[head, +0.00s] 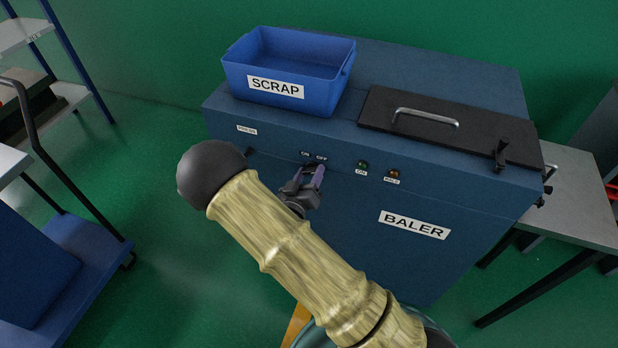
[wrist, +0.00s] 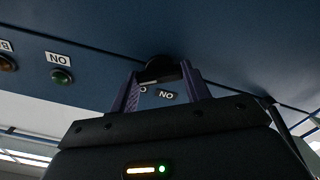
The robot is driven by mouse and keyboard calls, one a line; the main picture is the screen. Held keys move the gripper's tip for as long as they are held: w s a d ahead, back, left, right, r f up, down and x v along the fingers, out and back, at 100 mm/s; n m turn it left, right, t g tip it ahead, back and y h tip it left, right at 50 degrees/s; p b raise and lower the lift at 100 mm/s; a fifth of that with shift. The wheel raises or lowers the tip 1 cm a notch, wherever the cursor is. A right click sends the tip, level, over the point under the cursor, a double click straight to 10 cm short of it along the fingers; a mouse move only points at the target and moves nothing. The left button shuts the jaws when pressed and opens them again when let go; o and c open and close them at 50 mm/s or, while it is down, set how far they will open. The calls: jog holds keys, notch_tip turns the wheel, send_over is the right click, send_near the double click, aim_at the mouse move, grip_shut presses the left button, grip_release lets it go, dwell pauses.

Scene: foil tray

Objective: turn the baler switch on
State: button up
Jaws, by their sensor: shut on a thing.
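The baler (head: 350,238) is a large blue cabinet with a BALER label on its front. Its dark switch knob (wrist: 160,70) sits on the front panel, by the small ON and OFF labels. My gripper (head: 310,172) is at the panel just below these labels, and its fingers hide most of the knob in the head view. In the wrist view my gripper (wrist: 160,88) has its two purple fingers on either side of the knob, shut on it. The labels appear upside down there. Which way the knob points cannot be told.
A green ON lamp (head: 362,165) and an orange BALE lamp (head: 393,174) sit right of the switch. A blue SCRAP bin (head: 335,90) and a black lid (head: 480,138) with a handle are on top. A grey table (head: 580,195) stands right, a blue cart (head: 70,250) left.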

jog(key=shift+f+m+b, duration=0.1)
jog(key=shift+m+b, duration=1.85)
jog(key=shift+m, duration=1.05)
jog(key=o, duration=1)
jog(key=v, duration=1.7)
jog(key=shift+s, duration=0.2)
jog(key=shift+w, duration=0.1)
